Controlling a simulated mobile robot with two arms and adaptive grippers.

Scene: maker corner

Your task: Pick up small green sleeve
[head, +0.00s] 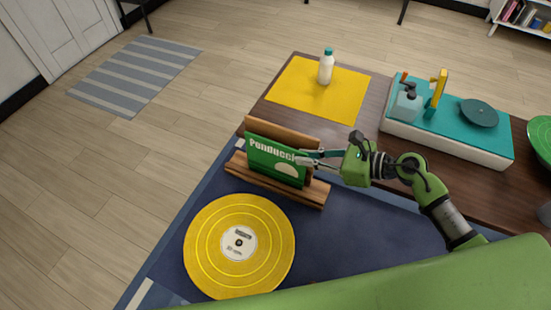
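The small green sleeve (272,161), with white lettering and a pale round shape on its front, stands tilted back in a wooden rack (285,187) at the near left of the table. My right gripper (304,157) reaches in from the right, with its fingertips at the sleeve's upper right edge. Its fingers come close together there, but I cannot tell whether they are shut on the sleeve or only beside it. My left gripper is not in view.
A yellow record (204,243) lies in front of the rack on the dark blue surface. A white bottle (325,69) stands on a yellow mat (302,87) behind. A teal turntable (450,119) is at the right, with a green round object (543,137) at the edge.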

